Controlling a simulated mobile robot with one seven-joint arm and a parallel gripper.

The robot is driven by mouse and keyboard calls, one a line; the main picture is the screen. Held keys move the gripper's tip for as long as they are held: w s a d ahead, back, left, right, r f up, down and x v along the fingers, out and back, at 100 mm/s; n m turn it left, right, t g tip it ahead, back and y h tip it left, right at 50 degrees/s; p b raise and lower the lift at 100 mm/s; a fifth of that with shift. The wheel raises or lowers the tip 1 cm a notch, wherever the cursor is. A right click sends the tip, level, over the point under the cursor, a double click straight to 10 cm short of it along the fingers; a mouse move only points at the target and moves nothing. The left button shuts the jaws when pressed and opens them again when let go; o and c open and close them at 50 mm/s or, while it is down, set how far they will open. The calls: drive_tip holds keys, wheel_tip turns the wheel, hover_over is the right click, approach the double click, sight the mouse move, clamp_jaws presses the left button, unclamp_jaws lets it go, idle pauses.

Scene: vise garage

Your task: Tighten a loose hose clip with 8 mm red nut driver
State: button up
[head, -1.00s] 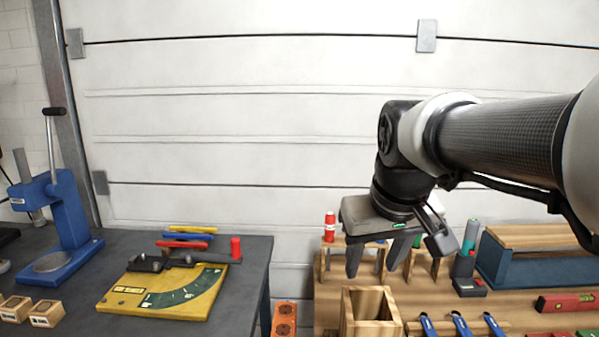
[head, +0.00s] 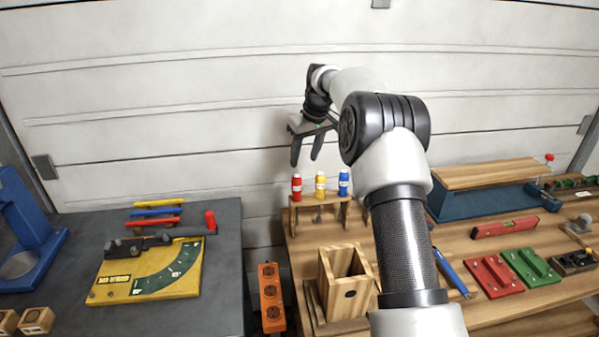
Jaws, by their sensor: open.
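The red nut driver (head: 296,188) stands upright at the left end of a small wooden rack (head: 330,203) on the wooden bench. A yellow-handled driver (head: 320,184) and a blue-handled driver (head: 343,184) stand beside it in the same rack. My gripper (head: 306,160) is open and empty, fingers pointing down. In the picture it is just above the red and yellow handles, apart from them; its depth relative to the rack is hard to judge. I cannot make out a hose clip in this view.
An open wooden box (head: 345,285) stands in front of the rack. An orange block (head: 271,297) sits between the benches. The dark left bench holds a yellow bending board (head: 110,285). Red (head: 490,272) and green (head: 531,266) holders and a red level (head: 505,227) lie at right.

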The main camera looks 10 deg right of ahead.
sight(297, 189)
drive_tip(key=p+x, duration=0.1)
drive_tip(key=x, duration=1.5)
drive_tip(key=shift+r, duration=0.1)
drive_tip(key=c, duration=1.1)
drive_tip(key=shift+r+p, duration=1.95)
drive_tip(key=shift+r, duration=5.2)
